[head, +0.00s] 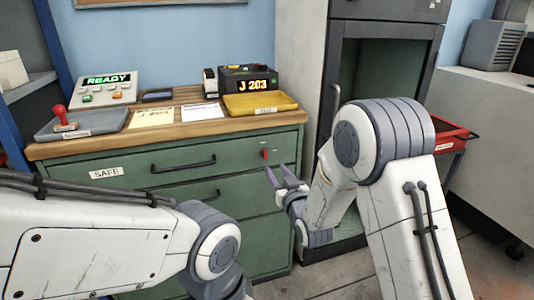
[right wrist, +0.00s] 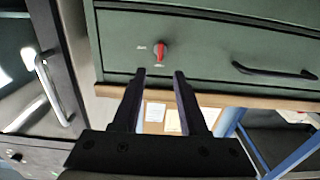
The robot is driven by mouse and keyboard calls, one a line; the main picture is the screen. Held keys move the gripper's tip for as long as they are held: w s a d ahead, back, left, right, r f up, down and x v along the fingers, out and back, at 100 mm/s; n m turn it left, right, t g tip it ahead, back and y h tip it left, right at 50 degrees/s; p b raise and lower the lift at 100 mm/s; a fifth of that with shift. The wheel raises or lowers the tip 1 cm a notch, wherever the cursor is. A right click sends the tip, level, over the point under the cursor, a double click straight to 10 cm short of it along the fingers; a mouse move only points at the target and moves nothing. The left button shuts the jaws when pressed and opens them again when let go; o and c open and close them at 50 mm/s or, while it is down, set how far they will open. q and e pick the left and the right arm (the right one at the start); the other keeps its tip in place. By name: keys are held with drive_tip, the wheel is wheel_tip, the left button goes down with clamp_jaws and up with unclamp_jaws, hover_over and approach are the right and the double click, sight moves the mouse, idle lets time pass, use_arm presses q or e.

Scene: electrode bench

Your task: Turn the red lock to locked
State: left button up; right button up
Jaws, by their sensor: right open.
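The red lock (head: 264,153) is a small red knob on the top drawer front of the green cabinet, near its right end. In the right wrist view the red lock (right wrist: 159,50) shows as a red lever with small pale labels beside it, too small to read. My right gripper (head: 282,172) is open and empty, just in front of and below the lock in the head view. In the right wrist view its two fingers (right wrist: 160,74) point toward the lock, apart from it. My left arm shows at the lower left, but its gripper is out of view.
The green drawer (head: 125,158) has a black handle (head: 183,164) and a "SAFE" label. On the wooden top are a yellow tray (head: 260,104), a grey tray (head: 82,123) with a red-handled stamp, papers and a "READY" panel (head: 104,89). An open dark cabinet (head: 380,75) stands right.

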sight(266, 154)
drive_tip(key=x, duration=0.9)
drive_tip(key=shift+w+a+b, duration=0.1)
drive_tip(key=shift+w+b, duration=0.15)
drive_tip(key=shift+b, duration=0.1)
clamp_jaws()
idle(0.9)
